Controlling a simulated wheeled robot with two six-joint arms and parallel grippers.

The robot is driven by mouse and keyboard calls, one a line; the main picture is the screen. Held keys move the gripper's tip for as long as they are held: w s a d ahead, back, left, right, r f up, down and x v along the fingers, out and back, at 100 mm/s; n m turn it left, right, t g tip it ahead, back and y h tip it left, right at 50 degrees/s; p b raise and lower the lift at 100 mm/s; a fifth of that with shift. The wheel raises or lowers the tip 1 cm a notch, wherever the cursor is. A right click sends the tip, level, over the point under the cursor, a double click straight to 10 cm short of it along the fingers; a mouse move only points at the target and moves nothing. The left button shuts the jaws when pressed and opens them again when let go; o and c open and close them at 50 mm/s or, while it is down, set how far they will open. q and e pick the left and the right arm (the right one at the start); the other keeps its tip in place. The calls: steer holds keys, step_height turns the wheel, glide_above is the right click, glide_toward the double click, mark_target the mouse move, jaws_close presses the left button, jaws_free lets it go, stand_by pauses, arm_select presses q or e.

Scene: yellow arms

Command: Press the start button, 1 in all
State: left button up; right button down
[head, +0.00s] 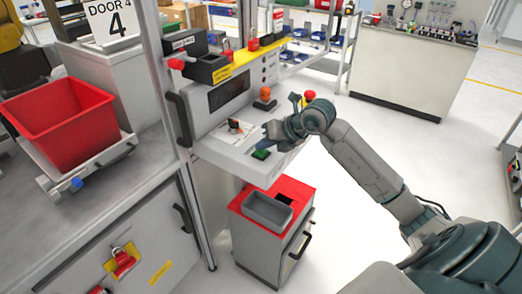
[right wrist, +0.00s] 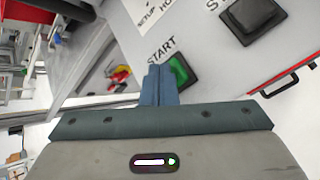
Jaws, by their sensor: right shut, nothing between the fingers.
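The green start button (head: 261,155) sits in a dark square frame on the sloped light-grey control panel (head: 228,152). In the right wrist view the green button (right wrist: 178,72) shows just right of the fingertips, below the printed word START; the fingers hide part of its left side. My right gripper (head: 268,139) is over the panel, close to the button, with its fingers shut and empty. The shut fingers (right wrist: 160,72) also show in the right wrist view; whether they touch the button cannot be told. My left gripper is not in view.
A black square button (right wrist: 252,18) lies on the same panel. An orange knob (head: 265,93) and a red knob (head: 309,95) stand near my wrist. A red-topped cabinet with a grey bin (head: 268,212) is below. A red crate (head: 62,120) is at left.

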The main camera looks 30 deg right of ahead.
mark_target(264, 152)
stand_by(0.3)
steer(key=shift+r+p, duration=0.5)
steer(key=shift+r, duration=0.35)
steer(key=shift+r, duration=0.1)
steer(key=shift+r+p, duration=1.5)
steer(key=shift+r, duration=0.95)
steer(key=shift+f, duration=0.1)
